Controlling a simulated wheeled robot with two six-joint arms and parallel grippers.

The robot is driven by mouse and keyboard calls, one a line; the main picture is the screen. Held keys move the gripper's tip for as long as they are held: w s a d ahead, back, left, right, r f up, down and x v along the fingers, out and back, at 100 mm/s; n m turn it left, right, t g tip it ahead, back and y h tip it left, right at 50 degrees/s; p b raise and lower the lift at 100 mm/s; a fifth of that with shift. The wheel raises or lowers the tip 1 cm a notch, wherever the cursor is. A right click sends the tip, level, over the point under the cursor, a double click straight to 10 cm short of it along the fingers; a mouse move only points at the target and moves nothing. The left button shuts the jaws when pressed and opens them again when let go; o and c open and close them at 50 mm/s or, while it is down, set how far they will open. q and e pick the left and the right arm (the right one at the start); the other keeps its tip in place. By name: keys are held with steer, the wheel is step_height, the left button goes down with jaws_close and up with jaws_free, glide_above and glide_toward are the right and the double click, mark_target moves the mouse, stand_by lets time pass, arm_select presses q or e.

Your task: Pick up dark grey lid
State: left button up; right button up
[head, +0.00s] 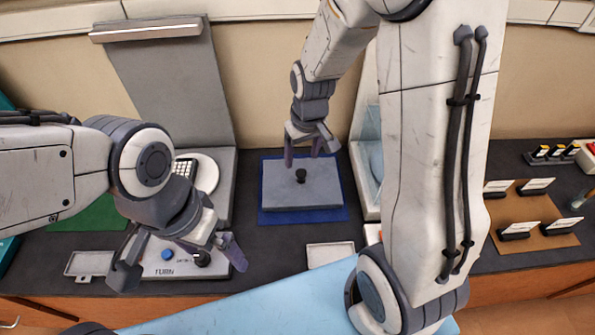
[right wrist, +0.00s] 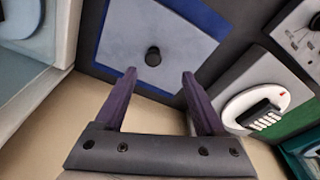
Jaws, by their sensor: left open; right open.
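The dark grey lid (head: 287,191) is a flat rectangular plate with a small black knob (head: 301,176) on top. It lies on a blue mat (head: 335,216) in the middle of the counter. In the right wrist view the lid (right wrist: 185,45) and its knob (right wrist: 153,56) show beyond the fingers. My right gripper (head: 301,160) is open and empty above the lid's far edge, with its fingers apart from the knob; it also shows in the right wrist view (right wrist: 160,85). My left gripper (head: 182,268) is open over a white panel at the left front, holding nothing.
A white panel with a blue button (head: 167,255) and a black knob lies under my left gripper. A grey stand with a keypad (head: 185,167) is left of the mat. A small white tray (head: 330,254) is in front. A brown board (head: 530,225) with cards is at the right.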

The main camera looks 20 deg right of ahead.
mark_target(301, 172)
steer(key=f, duration=0.2)
steer(key=w+f, duration=0.1)
steer(key=f, duration=0.1)
steer(key=d+f, duration=0.1)
steer(key=shift+w+f, duration=0.2)
steer(key=shift+f, duration=0.2)
steer(key=f, duration=0.2)
steer(key=w+f, duration=0.1)
steer(key=f, duration=0.1)
steer(key=shift+w+a+f, duration=0.1)
steer(key=shift+w+f, duration=0.1)
steer(key=shift+f, duration=0.2)
jaws_close()
